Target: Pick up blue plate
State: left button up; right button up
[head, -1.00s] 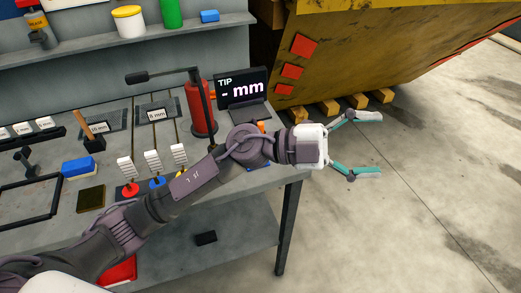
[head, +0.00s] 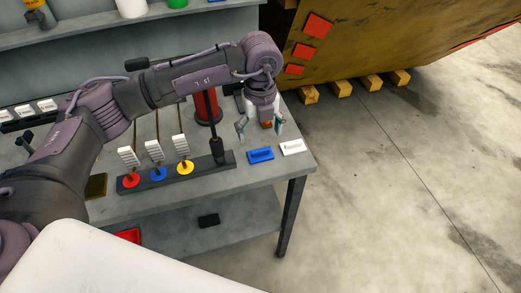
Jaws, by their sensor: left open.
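A small blue plate (head: 261,155) lies flat on the workbench top near its right front corner. It is a rectangular piece with a raised part on top. My left gripper (head: 260,131) is open and points down above the bench, a little behind the blue plate in the picture. Its two fingers are spread, one to each side, and do not visibly touch the blue plate. A small orange thing shows between or behind the fingers; I cannot tell which. My right gripper is not in view.
A white plate (head: 292,147) lies right of the blue one, near the bench edge (head: 310,166). To the left, a dark stand (head: 178,174) holds rods with white blocks over red, blue and yellow discs. A red cylinder (head: 207,106) stands behind. Open floor lies right.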

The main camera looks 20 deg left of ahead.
aim_at(261, 150)
pick_arm(q)
jog(key=shift+f, duration=0.75)
jog(key=shift+f+p, duration=0.3)
jog(key=shift+p, duration=0.1)
notch_tip(261, 150, down, 4)
jog(key=shift+r+p, duration=0.2)
jog(key=shift+p, duration=0.85)
jog(key=shift+f, duration=0.6)
jog(key=c, duration=1.3)
